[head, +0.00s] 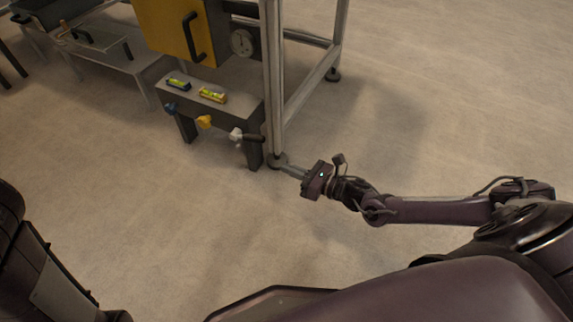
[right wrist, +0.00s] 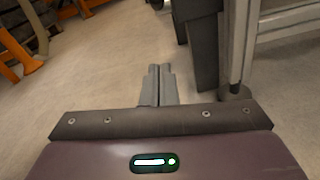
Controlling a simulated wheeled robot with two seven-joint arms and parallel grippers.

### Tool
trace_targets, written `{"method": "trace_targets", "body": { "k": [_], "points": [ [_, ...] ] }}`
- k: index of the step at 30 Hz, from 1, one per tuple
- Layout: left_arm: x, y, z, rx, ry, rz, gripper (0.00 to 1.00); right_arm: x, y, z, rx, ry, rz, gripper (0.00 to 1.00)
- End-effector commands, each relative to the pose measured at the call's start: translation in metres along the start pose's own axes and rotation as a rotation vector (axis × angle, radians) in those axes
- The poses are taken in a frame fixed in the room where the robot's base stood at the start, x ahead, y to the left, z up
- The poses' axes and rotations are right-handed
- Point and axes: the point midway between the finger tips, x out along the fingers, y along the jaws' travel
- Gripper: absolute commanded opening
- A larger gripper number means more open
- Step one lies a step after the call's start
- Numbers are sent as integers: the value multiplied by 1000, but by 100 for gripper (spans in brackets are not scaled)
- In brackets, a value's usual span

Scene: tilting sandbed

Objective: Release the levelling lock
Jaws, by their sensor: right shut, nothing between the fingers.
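No label shows which is the levelling lock. My right gripper (head: 285,168) is shut and empty, low by the frame post's foot, right of and below the lever. Its fingers show together in the right wrist view (right wrist: 160,72). My left gripper is out of view.
A metal frame post (head: 274,80) rises beside the bench, close to my right gripper. A yellow panel (head: 165,25) with a black handle (head: 193,38) and a round dial (head: 241,42) are above. Orange legs (right wrist: 22,58) show in the right wrist view. Open floor (head: 400,130) lies right.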

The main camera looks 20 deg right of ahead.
Motion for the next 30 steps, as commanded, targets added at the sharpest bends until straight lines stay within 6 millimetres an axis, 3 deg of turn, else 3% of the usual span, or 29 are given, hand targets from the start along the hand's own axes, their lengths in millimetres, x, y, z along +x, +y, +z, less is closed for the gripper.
{"method": "trace_targets", "body": {
  "k": [4,11,18,30],
  "points": [
    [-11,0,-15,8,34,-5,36,34,0,-5,-1,-6,4,0],
    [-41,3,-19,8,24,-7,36,82,-1,-4,-2,-5,2,0],
    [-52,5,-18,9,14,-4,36,87,-1,30,-2,-2,1,0],
    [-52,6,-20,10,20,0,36,88,0,39,1,0,1,0]
  ]
}}
